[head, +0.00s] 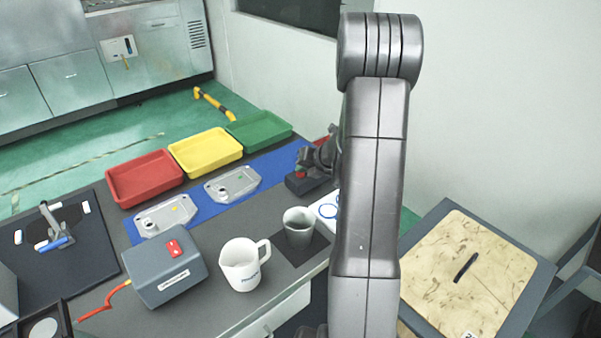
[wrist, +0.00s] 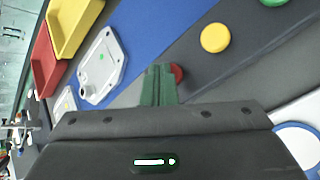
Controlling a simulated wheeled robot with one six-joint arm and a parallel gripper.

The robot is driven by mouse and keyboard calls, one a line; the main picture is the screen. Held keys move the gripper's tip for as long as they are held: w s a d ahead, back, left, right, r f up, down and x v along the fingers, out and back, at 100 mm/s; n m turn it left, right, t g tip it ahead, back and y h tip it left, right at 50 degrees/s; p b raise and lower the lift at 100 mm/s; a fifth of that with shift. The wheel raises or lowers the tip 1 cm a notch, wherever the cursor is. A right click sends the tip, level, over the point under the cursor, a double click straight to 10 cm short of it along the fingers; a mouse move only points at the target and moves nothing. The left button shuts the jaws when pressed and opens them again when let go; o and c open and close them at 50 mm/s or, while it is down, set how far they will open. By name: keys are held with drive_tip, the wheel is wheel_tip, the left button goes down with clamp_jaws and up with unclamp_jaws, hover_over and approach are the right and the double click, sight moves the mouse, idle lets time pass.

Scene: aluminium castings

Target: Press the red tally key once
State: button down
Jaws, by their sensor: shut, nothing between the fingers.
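The red tally key (wrist: 178,72) is a round red button, partly hidden behind my fingertips in the wrist view. In the head view the red key (head: 301,174) shows as a small red patch on a dark box (head: 308,186). My gripper (wrist: 161,70) is shut and empty, with its tips beside and over the key's left part in the wrist view. In the head view my gripper (head: 303,163) is just above the box. I cannot tell whether the tips touch the key.
A yellow button (wrist: 214,38) and a green button (wrist: 272,2) sit in line with the red one. A grey cup (head: 299,228) and a white jug (head: 243,266) stand nearby. Red (head: 146,190), yellow (head: 207,166) and green (head: 260,141) trays line the back.

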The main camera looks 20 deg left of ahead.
sight(303, 175)
drive_tip(key=shift+r, duration=0.1)
drive_tip(key=shift+r+p, duration=0.8)
drive_tip(key=shift+r, duration=0.05)
wheel_tip(303, 175, up, 5)
drive_tip(key=p, duration=0.4)
drive_tip(key=shift+d, duration=0.15)
idle(0.6)
